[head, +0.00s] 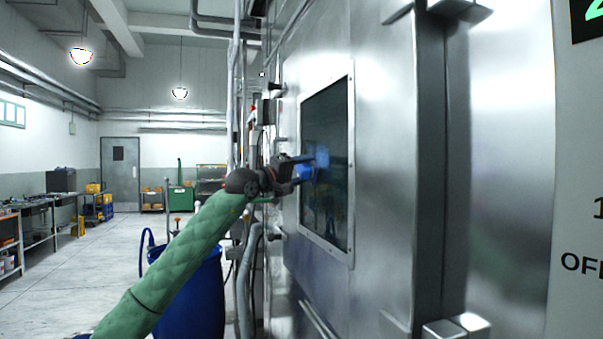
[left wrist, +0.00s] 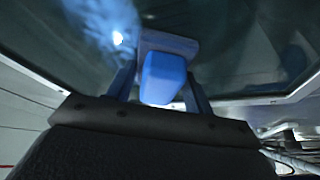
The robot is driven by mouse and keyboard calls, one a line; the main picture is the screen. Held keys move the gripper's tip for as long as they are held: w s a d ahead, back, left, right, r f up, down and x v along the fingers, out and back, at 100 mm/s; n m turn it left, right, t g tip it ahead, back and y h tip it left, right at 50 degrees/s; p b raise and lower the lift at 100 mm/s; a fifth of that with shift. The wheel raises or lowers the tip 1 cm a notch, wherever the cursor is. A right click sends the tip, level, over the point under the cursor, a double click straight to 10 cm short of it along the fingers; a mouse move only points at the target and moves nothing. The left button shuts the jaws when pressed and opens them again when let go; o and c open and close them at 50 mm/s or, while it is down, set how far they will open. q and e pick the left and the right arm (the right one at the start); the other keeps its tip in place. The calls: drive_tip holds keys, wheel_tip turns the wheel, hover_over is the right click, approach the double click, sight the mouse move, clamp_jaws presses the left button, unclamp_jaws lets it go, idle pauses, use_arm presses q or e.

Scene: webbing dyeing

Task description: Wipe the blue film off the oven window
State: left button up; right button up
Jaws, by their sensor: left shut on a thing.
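The oven window (head: 326,208) is a dark pane in a metal frame on the steel oven wall. A patch of blue film (head: 322,158) shows on the glass near its upper middle. My left gripper (head: 303,170) is at the window, shut on a blue wiping block (left wrist: 163,78). In the left wrist view the block sits between the two fingers, with a paler flat part (left wrist: 168,42) at its far side close to the glass. Blue film also shows in the left wrist view (left wrist: 105,25), left of the block, with a bright glint. Whether the block touches the glass is hard to tell. My right gripper is out of view.
Pipes and hoses (head: 243,120) run along the oven's left edge, near my left arm. A blue barrel (head: 200,295) stands below the arm. A protruding door latch (head: 455,328) is at the lower right. The floor to the left is open.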

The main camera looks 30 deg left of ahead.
sight(317, 159)
use_arm(q)
drive_tip(key=shift+s+d+f+b, duration=0.1)
drive_tip(key=shift+s+d+b, duration=0.85)
drive_tip(key=shift+s+d, duration=0.75)
drive_tip(key=shift+s+d+b, duration=0.95)
drive_tip(key=shift+s+d, duration=0.4)
drive_tip(key=shift+d, duration=0.55)
drive_tip(key=shift+s+d+b, duration=0.4)
drive_tip(key=shift+s+d, duration=0.55)
drive_tip(key=shift+d, duration=0.15)
drive_tip(key=shift+s+d+b, duration=0.35)
drive_tip(key=shift+s+d, duration=0.55)
drive_tip(key=shift+d, duration=0.2)
drive_tip(key=shift+r+p, duration=0.65)
drive_tip(key=shift+r, duration=0.55)
drive_tip(key=shift+w+a+p, duration=0.2)
drive_tip(key=shift+w+a, duration=1.05)
drive_tip(key=shift+a, duration=0.25)
drive_tip(key=shift+w+a+p, duration=0.2)
drive_tip(key=shift+w+a, duration=1.05)
drive_tip(key=shift+a, duration=0.25)
drive_tip(key=shift+w+a+p, duration=0.55)
drive_tip(key=shift+w+a, duration=0.65)
drive_tip(key=shift+a, duration=0.2)
drive_tip(key=shift+w+a+p, duration=1)
drive_tip(key=shift+w+a, duration=0.6)
drive_tip(key=shift+a, duration=0.2)
drive_tip(key=shift+w+a+p, duration=0.45)
drive_tip(key=shift+w+a, duration=0.45)
drive_tip(key=shift+a, duration=0.15)
